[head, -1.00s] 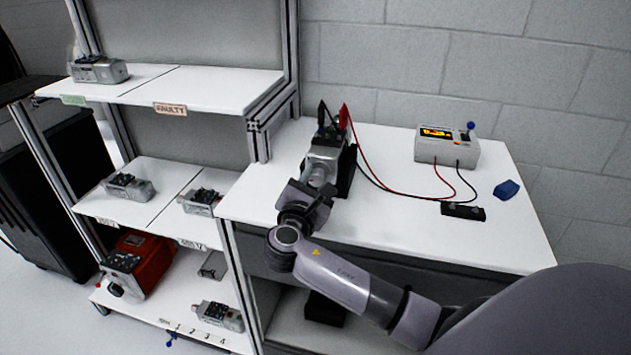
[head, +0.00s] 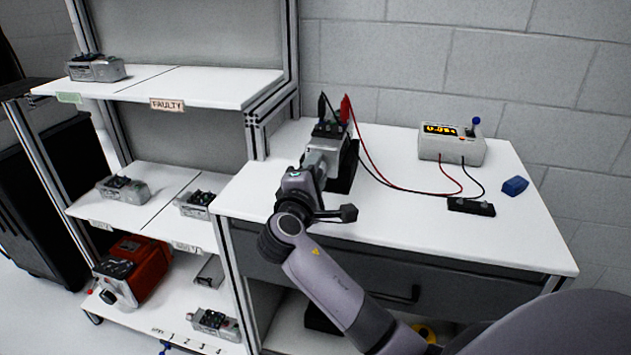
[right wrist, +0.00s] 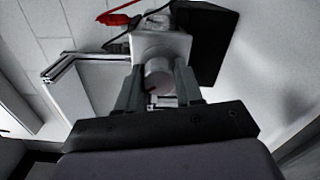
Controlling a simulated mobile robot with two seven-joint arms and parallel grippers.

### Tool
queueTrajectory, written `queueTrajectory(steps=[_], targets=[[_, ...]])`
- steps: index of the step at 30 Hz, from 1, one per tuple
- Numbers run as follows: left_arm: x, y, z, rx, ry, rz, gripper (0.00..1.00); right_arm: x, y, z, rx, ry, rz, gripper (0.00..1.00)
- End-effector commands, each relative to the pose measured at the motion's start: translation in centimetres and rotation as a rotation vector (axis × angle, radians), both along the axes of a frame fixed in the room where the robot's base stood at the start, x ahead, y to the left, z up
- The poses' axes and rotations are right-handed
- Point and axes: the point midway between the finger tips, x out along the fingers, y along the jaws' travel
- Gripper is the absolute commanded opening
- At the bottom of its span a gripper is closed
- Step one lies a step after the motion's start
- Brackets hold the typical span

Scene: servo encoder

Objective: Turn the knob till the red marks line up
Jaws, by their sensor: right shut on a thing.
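A grey servo unit (head: 323,148) sits in a black stand (head: 346,168) on the white workbench, with red and black clips on its top. My right gripper (head: 307,178) is at its near end. In the right wrist view my right gripper (right wrist: 158,88) has a finger on each side of the round pale knob (right wrist: 157,72) and is shut on it. The unit's light body (right wrist: 163,46) shows behind the knob. A small dark reddish mark shows low on the knob; whether it lines up with another mark I cannot tell. My left gripper is not in view.
A meter box (head: 452,148) with a lit orange display and blue-tipped lever stands at the back right, wired to the clips. A black block (head: 471,207) and a blue object (head: 515,186) lie nearby. A shelf rack (head: 215,86) with several servo units stands left.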

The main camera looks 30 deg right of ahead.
Motion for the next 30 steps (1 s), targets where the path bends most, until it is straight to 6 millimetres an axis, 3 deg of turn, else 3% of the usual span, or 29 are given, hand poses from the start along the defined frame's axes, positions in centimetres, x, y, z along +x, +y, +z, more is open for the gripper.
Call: queueTrajectory(steps=[12,30], targets=[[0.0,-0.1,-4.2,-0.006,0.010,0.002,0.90,0.0,0.1,-0.5,0.255,-0.294,0.000,0.05],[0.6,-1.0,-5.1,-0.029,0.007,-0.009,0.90,0.0,0.1,0.0,0.448,-0.522,0.002,0.05]])
